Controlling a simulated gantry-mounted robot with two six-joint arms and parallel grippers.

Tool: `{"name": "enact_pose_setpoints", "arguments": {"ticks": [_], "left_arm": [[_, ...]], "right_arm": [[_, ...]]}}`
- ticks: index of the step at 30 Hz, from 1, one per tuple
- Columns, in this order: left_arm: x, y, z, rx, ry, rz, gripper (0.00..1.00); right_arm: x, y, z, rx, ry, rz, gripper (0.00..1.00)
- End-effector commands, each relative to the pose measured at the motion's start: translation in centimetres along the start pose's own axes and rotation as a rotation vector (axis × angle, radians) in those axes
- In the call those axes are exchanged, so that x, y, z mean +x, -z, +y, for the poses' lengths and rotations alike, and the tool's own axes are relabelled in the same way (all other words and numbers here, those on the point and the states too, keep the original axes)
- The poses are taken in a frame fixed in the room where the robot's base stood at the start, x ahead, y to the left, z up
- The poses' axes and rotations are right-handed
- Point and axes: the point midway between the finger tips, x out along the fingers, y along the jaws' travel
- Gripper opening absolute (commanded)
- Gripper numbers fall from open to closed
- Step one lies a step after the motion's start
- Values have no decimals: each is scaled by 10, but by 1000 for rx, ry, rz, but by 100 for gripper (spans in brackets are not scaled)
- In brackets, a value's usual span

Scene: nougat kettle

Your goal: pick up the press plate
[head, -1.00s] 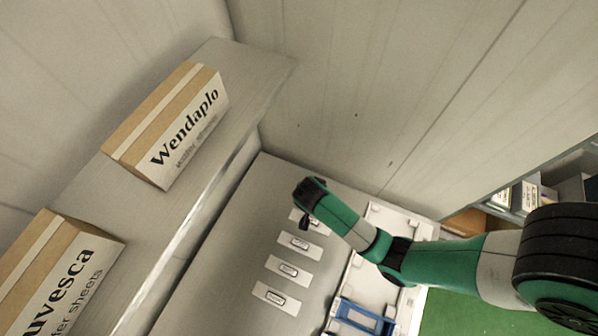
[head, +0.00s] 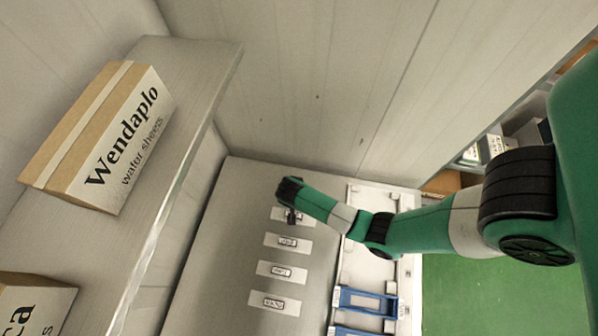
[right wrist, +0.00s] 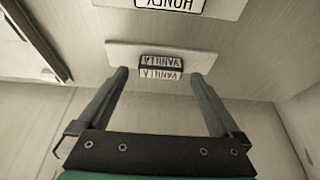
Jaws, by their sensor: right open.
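No object is marked as the press plate, so I cannot tell which it is. Several pale rectangular plates with dark-framed labels lie in a row on the grey surface, including a near one (head: 275,303). My right gripper (head: 291,207) is over the farthest plate (head: 304,218), partly hiding it. In the right wrist view the open jaws (right wrist: 158,80) sit at either side of a small raised block labelled "VANILLA" (right wrist: 160,66) on a pale plate (right wrist: 203,56). Contact cannot be told. My left gripper is not in view.
Another plate, labelled "HONEY" (right wrist: 222,6), shows at the top of the right wrist view. Blue frames (head: 367,291) lie on a white tray (head: 413,285) to the right. A shelf (head: 195,75) with a "Wendaplo" box (head: 120,150) stands left. A wall rises behind the plates.

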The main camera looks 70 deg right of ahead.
Motion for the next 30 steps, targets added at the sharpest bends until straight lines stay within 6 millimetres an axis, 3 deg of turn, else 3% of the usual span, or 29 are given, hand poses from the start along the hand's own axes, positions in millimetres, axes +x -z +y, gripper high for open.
{"name": "enact_pose_setpoints", "arguments": {"ticks": [3, 11, 24, 25, 30], "left_arm": [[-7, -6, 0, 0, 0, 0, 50], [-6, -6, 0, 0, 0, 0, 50], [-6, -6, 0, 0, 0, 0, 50], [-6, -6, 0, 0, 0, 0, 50], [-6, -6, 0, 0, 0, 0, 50]], "right_arm": [[19, 0, 0, 2, -2, -1, 100], [20, 0, 0, 1, 1, 0, 98], [20, 0, 0, 1, 0, 0, 19], [20, 0, 0, 1, 0, 0, 15], [20, 0, 0, 1, 1, 0, 15]]}}
